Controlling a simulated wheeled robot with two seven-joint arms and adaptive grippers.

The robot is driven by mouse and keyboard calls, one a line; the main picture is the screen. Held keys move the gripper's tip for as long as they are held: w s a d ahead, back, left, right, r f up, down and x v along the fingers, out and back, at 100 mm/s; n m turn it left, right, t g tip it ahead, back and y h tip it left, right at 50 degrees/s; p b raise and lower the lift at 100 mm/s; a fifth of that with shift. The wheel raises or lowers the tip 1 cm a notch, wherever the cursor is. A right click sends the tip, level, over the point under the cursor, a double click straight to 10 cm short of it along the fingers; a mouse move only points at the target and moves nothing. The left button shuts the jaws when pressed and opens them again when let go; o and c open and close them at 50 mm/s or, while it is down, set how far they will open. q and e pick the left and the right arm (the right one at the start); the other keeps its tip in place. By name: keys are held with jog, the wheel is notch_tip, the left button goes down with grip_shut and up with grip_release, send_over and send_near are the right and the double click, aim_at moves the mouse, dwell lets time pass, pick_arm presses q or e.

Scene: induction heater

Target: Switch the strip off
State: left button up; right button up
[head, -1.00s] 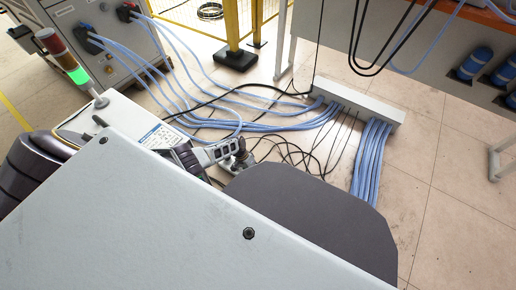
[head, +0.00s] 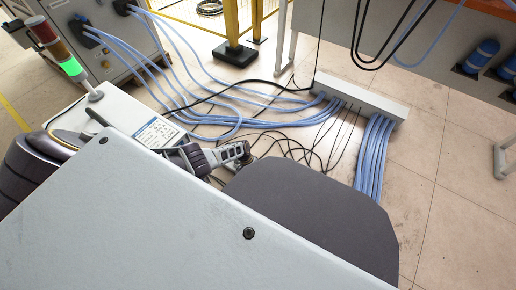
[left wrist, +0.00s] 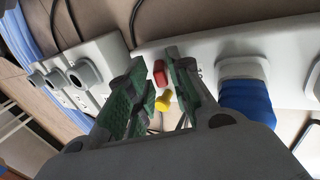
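The power strip (left wrist: 225,50) is a pale bar crossing the left wrist view, with a red switch (left wrist: 159,73) on it. I cannot tell whether either finger touches the strip. In the head view my left gripper (head: 243,152) is small and low near the dark cables; the strip is mostly hidden there. My right gripper is not in view.
Blue cables (head: 270,122) run over the floor to a pale channel (head: 360,98). A machine with a lit green lamp (head: 72,68) stands at left.

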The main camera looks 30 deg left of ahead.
pick_arm(q)
jog(key=shift+d+f, duration=0.15)
jog(key=shift+f, duration=0.2)
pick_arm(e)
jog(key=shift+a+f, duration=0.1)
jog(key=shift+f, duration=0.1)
pick_arm(q)
jog(key=shift+c, duration=0.2)
grip_shut()
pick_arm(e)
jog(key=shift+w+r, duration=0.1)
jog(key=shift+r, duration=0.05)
